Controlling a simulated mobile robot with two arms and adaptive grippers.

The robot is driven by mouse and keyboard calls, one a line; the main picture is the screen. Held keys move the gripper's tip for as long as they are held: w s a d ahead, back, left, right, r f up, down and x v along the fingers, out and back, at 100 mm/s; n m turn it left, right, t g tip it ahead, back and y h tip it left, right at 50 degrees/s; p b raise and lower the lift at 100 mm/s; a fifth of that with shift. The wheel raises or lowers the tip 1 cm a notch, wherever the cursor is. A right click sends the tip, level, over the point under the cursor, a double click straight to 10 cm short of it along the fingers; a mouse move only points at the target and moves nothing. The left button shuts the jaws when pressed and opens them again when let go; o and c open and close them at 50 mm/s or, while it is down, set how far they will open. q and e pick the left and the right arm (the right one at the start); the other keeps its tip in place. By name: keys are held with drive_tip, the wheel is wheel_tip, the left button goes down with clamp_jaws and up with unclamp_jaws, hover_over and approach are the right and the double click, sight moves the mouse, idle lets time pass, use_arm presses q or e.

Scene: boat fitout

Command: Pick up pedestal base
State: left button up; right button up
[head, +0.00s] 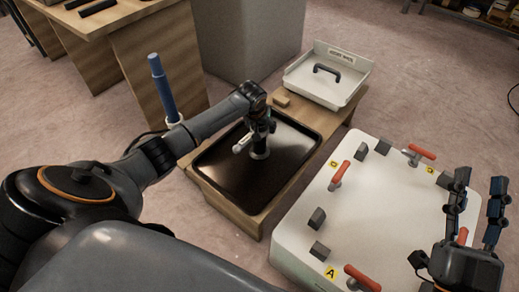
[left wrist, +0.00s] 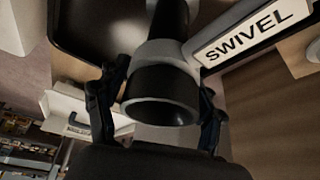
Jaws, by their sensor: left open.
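A round part with a pale grey collar and a dark hollow end (left wrist: 162,97), which I take for the pedestal base, fills the middle of the left wrist view. My left gripper (left wrist: 164,78) has one finger on each side of it and is open; I cannot tell whether the fingers touch it. In the head view my left gripper (head: 262,122) is low over the black tray (head: 226,178), and the part is mostly hidden, with a pale ring (head: 260,154) showing below. My right gripper (head: 477,190) is open and empty over the white fixture's right side.
The white fixture (head: 375,215) carries red-handled clamps and grey blocks. A blue post (head: 162,90) rises at left. A "SWIVEL" label (left wrist: 252,36) is close beside the part.

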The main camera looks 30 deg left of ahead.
use_arm(q)
clamp_jaws()
drive_tip(key=shift+w+r, duration=0.15)
drive_tip(key=shift+r, duration=0.05)
